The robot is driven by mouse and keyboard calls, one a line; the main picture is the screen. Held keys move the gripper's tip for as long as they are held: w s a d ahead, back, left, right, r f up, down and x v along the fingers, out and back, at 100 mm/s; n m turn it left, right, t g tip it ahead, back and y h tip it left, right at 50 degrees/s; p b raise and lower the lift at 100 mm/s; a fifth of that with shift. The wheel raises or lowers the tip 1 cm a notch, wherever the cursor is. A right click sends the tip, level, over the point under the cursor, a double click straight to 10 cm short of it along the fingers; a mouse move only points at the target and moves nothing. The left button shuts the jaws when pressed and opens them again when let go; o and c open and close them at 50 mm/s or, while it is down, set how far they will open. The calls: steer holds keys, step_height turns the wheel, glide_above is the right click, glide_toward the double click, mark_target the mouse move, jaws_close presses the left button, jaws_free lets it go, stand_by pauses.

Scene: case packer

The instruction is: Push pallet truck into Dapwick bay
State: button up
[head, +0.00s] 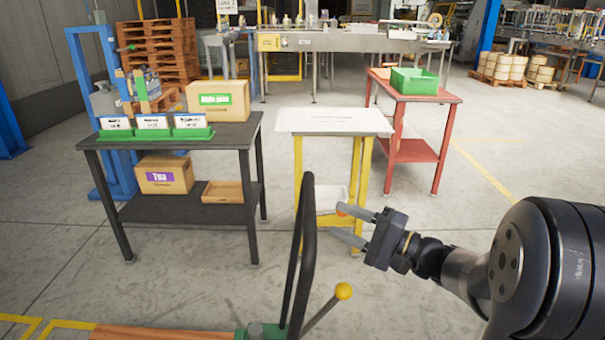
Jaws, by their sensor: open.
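The pallet truck stands close in front at the bottom of the head view. Its tall black loop handle (307,245) rises upright, and a lever with a yellow knob (343,291) leans out to the right. Its green pump base (262,331) and an orange-brown fork (165,334) are partly cut off by the lower edge. My gripper (337,221) is open and empty, pointing left, just right of the handle with a gap in view. Yellow floor lines (42,323) show at the lower left; no readable Dapwick marking shows.
A black table (180,136) with boxes and cards in green holders stands ahead left. A white-topped yellow table (335,122) stands ahead, and a red table (428,88) with a green bin behind it. Free floor lies left of the truck and right of the tables.

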steer(key=w+a+r+n+g+y+p, duration=0.1)
steer(key=w+a+r+p, duration=0.1)
steer(key=a, duration=0.7)
steer(key=shift+w+g+p, duration=0.3)
steer(key=shift+w+p, duration=0.6)
steer(key=shift+w, duration=0.3)
steer(key=shift+f, duration=0.1)
steer(key=shift+c, duration=0.3)
jaws_close()
